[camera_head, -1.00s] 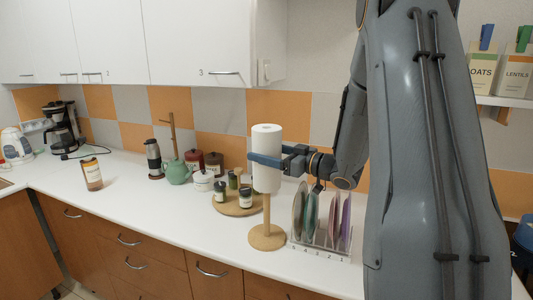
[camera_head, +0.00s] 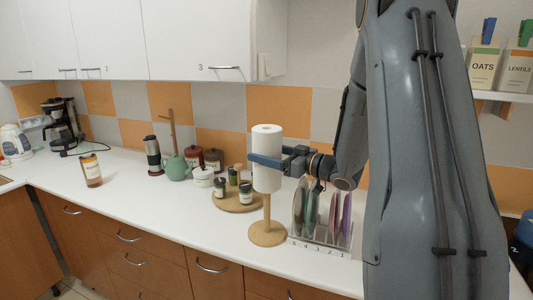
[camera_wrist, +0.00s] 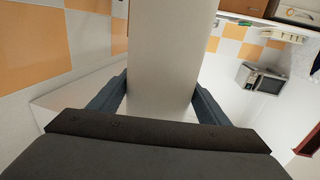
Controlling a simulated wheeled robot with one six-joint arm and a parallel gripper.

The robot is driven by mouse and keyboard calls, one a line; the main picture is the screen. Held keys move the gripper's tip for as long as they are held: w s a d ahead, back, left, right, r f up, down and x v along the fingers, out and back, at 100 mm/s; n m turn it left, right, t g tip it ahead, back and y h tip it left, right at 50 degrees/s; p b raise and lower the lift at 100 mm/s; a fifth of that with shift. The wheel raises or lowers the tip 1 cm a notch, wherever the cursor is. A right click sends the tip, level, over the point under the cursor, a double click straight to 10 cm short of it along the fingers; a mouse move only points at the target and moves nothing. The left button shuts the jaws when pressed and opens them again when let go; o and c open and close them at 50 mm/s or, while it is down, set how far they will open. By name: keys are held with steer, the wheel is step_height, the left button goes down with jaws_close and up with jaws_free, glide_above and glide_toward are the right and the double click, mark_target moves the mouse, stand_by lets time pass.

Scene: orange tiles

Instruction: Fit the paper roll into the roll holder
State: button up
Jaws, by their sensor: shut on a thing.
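The white paper roll (camera_head: 267,152) is upright in the head view, held by my gripper (camera_head: 268,161), whose blue fingers close on it from the right. The roll holder has a round wooden base (camera_head: 267,234) and a wooden post (camera_head: 267,208) on the counter. The post shows below the roll, and the roll's lower end is well above the base. The post's upper part is hidden, apparently inside the roll. In the wrist view the roll (camera_wrist: 163,60) stands between both fingers (camera_wrist: 158,97).
A rack (camera_head: 320,243) with several upright plates stands close right of the holder. A round wooden tray (camera_head: 236,206) with jars is to its left. The counter front (camera_head: 150,215) is clear.

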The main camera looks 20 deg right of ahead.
mark_target(267, 175)
steer(key=shift+f+b, duration=1.95)
steer(key=shift+f, duration=1.8)
steer(key=o, duration=1.2)
steer(key=shift+o, duration=0.2)
step_height(267, 175, up, 10)
steer(key=shift+r+b, duration=0.1)
steer(key=shift+b, duration=1.1)
